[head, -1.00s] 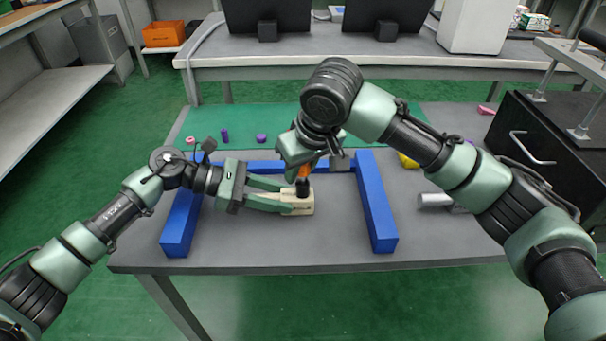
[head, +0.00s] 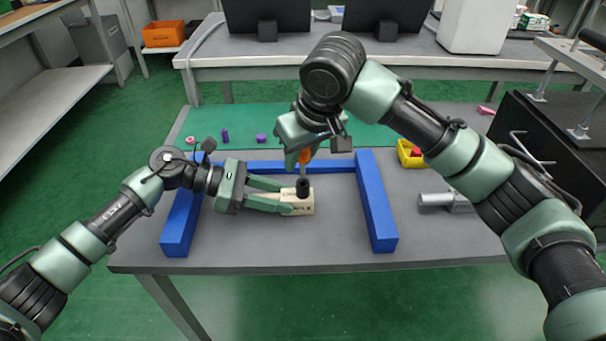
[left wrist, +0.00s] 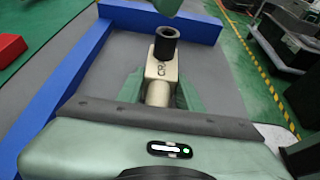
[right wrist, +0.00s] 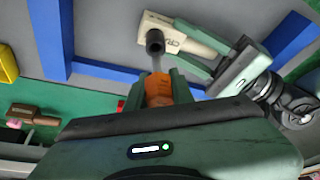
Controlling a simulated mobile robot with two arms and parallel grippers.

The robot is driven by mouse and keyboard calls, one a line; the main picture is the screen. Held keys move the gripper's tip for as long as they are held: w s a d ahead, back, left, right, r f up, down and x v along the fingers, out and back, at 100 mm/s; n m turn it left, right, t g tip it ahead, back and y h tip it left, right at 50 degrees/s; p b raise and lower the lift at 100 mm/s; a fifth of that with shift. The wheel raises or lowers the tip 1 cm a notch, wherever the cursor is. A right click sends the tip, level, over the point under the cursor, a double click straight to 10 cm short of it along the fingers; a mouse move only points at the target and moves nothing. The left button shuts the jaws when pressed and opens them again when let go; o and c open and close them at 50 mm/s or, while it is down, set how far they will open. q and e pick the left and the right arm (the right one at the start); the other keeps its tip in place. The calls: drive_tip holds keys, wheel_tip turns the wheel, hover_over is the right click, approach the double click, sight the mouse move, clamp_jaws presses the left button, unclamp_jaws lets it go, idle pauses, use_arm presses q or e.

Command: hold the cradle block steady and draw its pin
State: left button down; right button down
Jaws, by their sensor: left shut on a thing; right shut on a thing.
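The cradle block (head: 302,207) is a cream block with dark lettering and a black collar (head: 303,187) on top. It stands on the grey table inside a blue frame. My left gripper (head: 288,198) is shut on the block from the left, one finger on each side, also seen in the left wrist view. The pin has an orange handle (right wrist: 157,90) and a thin grey shaft (right wrist: 155,63). My right gripper (head: 304,159) is shut on the handle above the block. The collar's opening (left wrist: 167,32) looks empty in the left wrist view, and the pin appears just above it.
Blue bars (head: 376,205) border the block left, right and behind. Small purple items (head: 225,135) stand on the green mat behind. The table in front is clear.

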drive_tip(key=shift+r, duration=0.4)
drive_tip(key=shift+r, duration=1)
use_arm(q)
drive_tip(key=c, duration=0.9)
unclamp_jaws()
drive_tip(key=shift+o, duration=0.2)
drive_tip(key=shift+a, duration=0.15)
drive_tip(key=v, duration=1.1)
drive_tip(key=shift+a+r, duration=0.15)
drive_tip(key=shift+a, duration=0.2)
drive_tip(key=shift+a, duration=0.15)
use_arm(e)
drive_tip(key=shift+a, duration=0.1)
